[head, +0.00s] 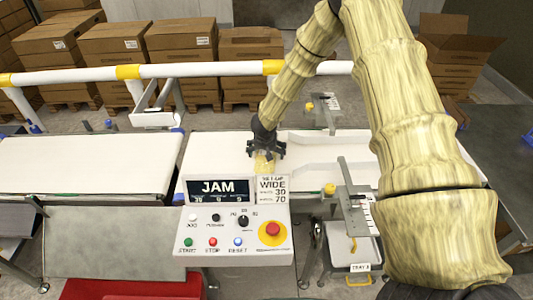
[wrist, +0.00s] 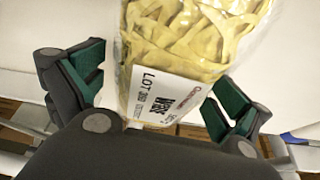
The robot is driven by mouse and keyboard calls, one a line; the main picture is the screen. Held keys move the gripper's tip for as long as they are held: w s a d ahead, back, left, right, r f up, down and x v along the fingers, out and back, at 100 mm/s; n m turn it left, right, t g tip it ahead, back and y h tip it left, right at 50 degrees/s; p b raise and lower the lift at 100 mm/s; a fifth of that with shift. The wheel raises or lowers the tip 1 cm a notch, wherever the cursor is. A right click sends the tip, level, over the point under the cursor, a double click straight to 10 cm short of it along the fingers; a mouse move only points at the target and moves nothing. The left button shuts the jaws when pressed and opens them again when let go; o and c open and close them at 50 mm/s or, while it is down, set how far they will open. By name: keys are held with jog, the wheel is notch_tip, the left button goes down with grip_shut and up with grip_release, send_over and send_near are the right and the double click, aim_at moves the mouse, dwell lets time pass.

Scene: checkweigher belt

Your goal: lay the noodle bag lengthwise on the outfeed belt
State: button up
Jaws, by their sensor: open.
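The noodle bag (wrist: 190,45) is clear plastic with yellow noodles and a white printed label. In the wrist view it lies between the two spread fingers of my gripper (wrist: 158,90), with visible gaps on both sides. In the head view my gripper (head: 267,146) is open above the middle white belt (head: 215,148), and a small part of the bag (head: 264,166) shows below it. The gripper and the control panel hide most of the bag there. Another white belt (head: 90,165) runs at the left. I cannot tell which belt is the outfeed.
The control panel (head: 237,220) reads JAM and stands in front of the middle belt. Guide rails with yellow knobs (head: 329,189) flank the belt at right. A white rail (head: 200,70) with yellow bands runs behind. A tray (head: 350,248) sits low at right.

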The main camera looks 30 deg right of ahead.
jog(key=shift+c, duration=0.2)
jog(key=c, duration=1.3)
jog(key=shift+c, duration=0.4)
jog(key=shift+r, duration=0.15)
